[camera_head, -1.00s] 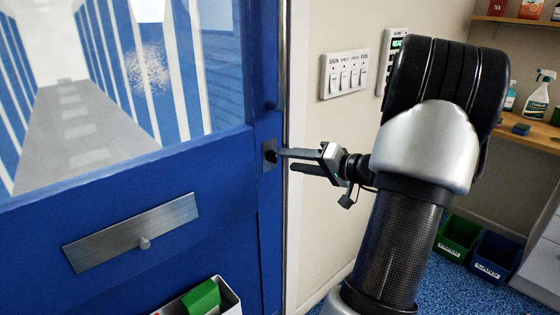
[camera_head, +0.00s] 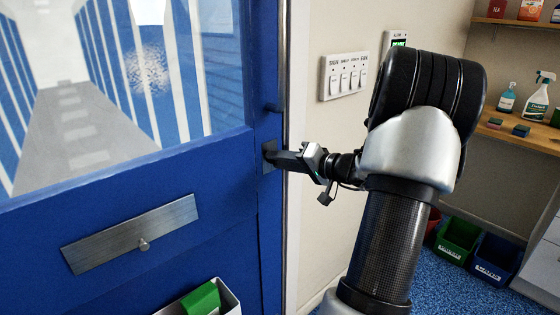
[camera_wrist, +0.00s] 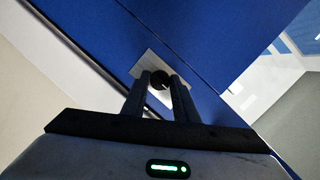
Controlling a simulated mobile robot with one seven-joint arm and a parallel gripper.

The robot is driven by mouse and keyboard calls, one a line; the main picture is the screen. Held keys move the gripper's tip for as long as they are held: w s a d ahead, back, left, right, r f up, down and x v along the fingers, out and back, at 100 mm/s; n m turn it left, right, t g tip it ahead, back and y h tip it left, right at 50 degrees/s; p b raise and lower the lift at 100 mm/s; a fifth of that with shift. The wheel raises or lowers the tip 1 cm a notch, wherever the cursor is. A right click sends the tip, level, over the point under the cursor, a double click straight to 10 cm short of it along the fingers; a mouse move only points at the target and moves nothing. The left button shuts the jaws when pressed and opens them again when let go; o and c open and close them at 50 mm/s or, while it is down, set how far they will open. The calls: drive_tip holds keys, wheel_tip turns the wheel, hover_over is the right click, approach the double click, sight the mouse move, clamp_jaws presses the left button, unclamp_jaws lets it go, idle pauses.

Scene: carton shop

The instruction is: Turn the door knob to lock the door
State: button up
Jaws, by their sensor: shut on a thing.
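The blue door (camera_head: 150,190) fills the left of the head view. A small metal lock plate (camera_wrist: 145,65) is on it near its right edge, with a dark round knob (camera_wrist: 160,79) in the middle. My gripper (camera_wrist: 161,77) has its two fingers on either side of the knob and is shut on it. In the head view my gripper (camera_head: 278,156) reaches the door's edge from the right, with the fingers lined up one over the other. The knob is hidden behind them there, so its turn angle cannot be told.
A metal letter plate (camera_head: 130,235) with a small knob is lower on the door, and a white holder with a green item (camera_head: 202,299) is below. A switch panel (camera_head: 344,76) is on the wall right of the frame. Shelves with bottles (camera_head: 537,104) and bins (camera_head: 459,241) stand farther right.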

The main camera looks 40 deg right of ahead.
drive_tip(key=m+t+p, duration=0.1)
drive_tip(key=m, duration=0.4)
drive_tip(key=m+t+y+p, duration=0.1)
drive_tip(key=m, duration=0.5)
drive_tip(key=m+t, duration=0.2)
drive_tip(key=m, duration=0.3)
drive_tip(key=shift+d+f+m+y+p, duration=0.15)
drive_tip(key=shift+f+m+y+p, duration=0.15)
drive_tip(key=shift+m+y+p, duration=0.1)
idle(0.3)
drive_tip(key=shift+m, duration=0.3)
drive_tip(key=o, duration=1)
drive_tip(key=shift+f, duration=0.1)
drive_tip(key=p+v, duration=0.1)
drive_tip(key=v, duration=1.6)
drive_tip(key=shift+s+f, duration=0.2)
